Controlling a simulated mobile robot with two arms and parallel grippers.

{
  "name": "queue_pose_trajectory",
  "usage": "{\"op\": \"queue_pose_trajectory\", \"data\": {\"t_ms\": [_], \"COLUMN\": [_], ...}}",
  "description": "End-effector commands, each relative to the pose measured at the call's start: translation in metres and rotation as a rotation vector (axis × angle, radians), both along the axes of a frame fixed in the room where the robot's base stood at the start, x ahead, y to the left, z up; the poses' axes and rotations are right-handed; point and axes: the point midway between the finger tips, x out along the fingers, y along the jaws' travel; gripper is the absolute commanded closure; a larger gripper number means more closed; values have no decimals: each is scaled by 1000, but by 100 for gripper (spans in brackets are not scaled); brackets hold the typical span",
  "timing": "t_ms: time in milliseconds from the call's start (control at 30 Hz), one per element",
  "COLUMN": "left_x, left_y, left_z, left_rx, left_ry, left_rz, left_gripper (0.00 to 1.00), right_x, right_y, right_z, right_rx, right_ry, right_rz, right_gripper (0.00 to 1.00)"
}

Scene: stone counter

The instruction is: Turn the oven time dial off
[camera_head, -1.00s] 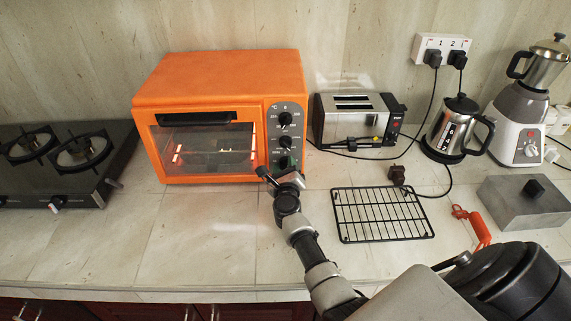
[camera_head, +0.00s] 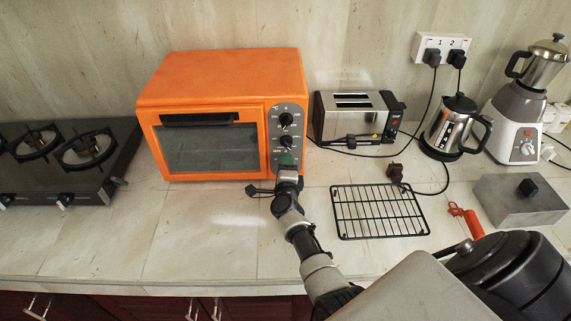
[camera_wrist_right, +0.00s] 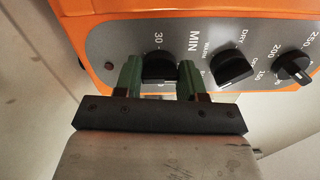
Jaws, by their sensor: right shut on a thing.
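The orange toaster oven (camera_head: 220,75) stands against the wall with its glass door shut and its window dark. Its grey dial panel is on the right side of its front. In the right wrist view the time dial (camera_wrist_right: 159,68), by the "MIN" and "30" marks, is the end dial of the row. My right gripper (camera_wrist_right: 160,80) has its green fingers on either side of this dial and is shut on it. In the head view my right gripper (camera_head: 287,160) covers the lowest dial. My left gripper is not in view.
The other two dials, the function dial (camera_wrist_right: 233,68) and the temperature dial (camera_wrist_right: 293,66), sit beside the gripper. A toaster (camera_head: 352,118) stands right of the oven, and a wire rack (camera_head: 380,211) lies in front of it. A gas stove (camera_head: 80,165) is at left.

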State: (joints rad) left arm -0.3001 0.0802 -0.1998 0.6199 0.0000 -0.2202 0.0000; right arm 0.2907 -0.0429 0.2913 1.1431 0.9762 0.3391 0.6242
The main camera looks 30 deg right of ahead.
Motion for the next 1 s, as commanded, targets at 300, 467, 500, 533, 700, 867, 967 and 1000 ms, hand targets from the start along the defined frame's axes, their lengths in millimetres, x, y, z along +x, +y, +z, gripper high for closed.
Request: {"op": "queue_pose_trajectory", "data": {"t_ms": [300,467,500,533,700,867,967,1000], "left_x": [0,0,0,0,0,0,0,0], "left_y": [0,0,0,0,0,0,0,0], "left_z": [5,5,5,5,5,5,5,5], "left_rx": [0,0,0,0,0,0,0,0], "left_ry": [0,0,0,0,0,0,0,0], "left_rz": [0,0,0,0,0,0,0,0], "left_gripper": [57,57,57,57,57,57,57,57], "right_x": [0,0,0,0,0,0,0,0], "right_y": [1,1,0,0,0,0,0,0], "right_z": [-1,-1,-2,-2,-2,-2,-2,-1], "right_rx": [-103,-121,-123,-124,-125,-125,-124,-124], "right_ry": [65,76,77,78,79,79,78,78], "right_rz": [1,0,0,1,1,1,1,1], "right_gripper": [85,85,85,85,85,60,44,38]}}
